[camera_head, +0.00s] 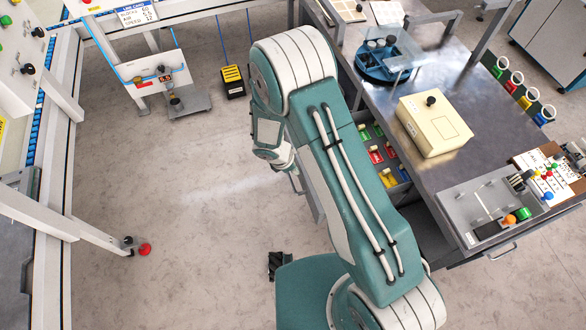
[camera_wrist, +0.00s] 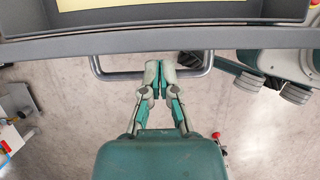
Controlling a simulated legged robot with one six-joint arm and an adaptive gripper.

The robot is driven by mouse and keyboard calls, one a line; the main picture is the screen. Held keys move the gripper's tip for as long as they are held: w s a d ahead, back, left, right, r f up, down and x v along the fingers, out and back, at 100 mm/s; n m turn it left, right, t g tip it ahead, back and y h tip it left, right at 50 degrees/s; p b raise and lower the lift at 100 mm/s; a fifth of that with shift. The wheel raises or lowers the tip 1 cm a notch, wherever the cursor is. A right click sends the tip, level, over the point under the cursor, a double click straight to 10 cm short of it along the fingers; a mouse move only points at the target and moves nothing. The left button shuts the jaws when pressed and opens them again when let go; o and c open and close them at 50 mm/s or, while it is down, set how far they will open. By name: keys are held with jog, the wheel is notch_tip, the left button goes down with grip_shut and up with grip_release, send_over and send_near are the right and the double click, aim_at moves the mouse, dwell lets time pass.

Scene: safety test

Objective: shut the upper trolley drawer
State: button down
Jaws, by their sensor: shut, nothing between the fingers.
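The upper trolley drawer (camera_head: 403,187) stands open on the left side of the grey trolley (camera_head: 440,75), with red, green and yellow pieces inside. My arm hides part of it in the head view. In the wrist view the grey drawer front (camera_wrist: 235,40) crosses the top, with its bar handle (camera_wrist: 107,75) below. My gripper (camera_wrist: 160,66) is shut and empty, its fingertips over the middle of the handle bar and close to the drawer front. I cannot tell whether they touch. In the head view the gripper is mostly hidden by my arm.
The trolley top carries a cream box (camera_head: 432,125), a blue round fixture (camera_head: 383,60) and a grey panel (camera_head: 488,205) with buttons. The floor (camera_head: 170,190) between is clear.

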jog(key=w+d, duration=0.4)
jog(key=d, duration=0.9)
jog(key=w+d, duration=0.3)
jog(key=d, duration=1.1)
jog(key=shift+w+d, duration=0.15)
jog(key=shift+w, duration=0.25)
